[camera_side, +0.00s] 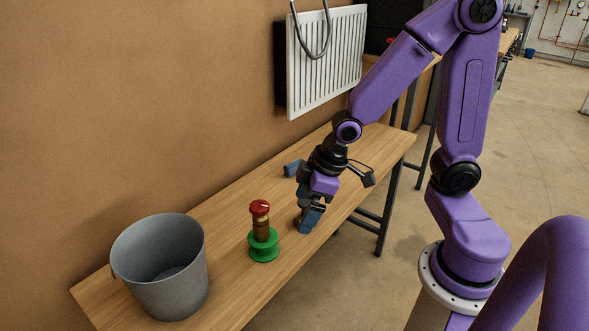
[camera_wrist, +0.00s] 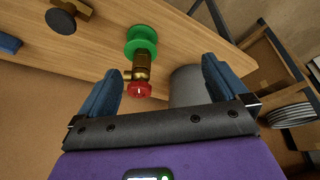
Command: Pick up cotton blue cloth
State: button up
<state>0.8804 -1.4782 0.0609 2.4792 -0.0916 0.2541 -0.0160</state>
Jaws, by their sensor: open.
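A small blue piece, which looks like the blue cloth (camera_side: 293,168), lies on the wooden bench behind my gripper, near the wall. In the wrist view a blue piece (camera_wrist: 9,43) is cut off by the left edge. My gripper (camera_side: 308,214) has blue fingers pointing down, low over the bench, in front of the cloth and apart from it. In the wrist view my gripper (camera_wrist: 160,68) is open with its fingers wide apart, and nothing is held between them.
A brass valve with a red cap (camera_side: 259,207) stands on a green spool (camera_side: 264,244) left of my gripper. A brass fitting with a dark knob (camera_wrist: 61,20) sits close by. A grey bucket (camera_side: 162,270) stands at the bench's near end. A white radiator (camera_side: 325,60) hangs above.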

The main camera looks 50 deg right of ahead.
jog(key=w+d+f+m+t, duration=0.2)
jog(key=w+d+f, duration=0.15)
jog(key=w, duration=0.25)
jog(key=m+t+h, duration=0.4)
jog(key=m+t, duration=0.3)
jog(key=m, duration=0.1)
send_near(295, 163)
jog(key=x, duration=0.5)
jog(key=shift+d+f, duration=0.15)
jog(key=shift+f, duration=0.05)
jog(key=shift+x, duration=2.65)
jog(key=c, duration=0.8)
jog(key=shift+r, duration=0.15)
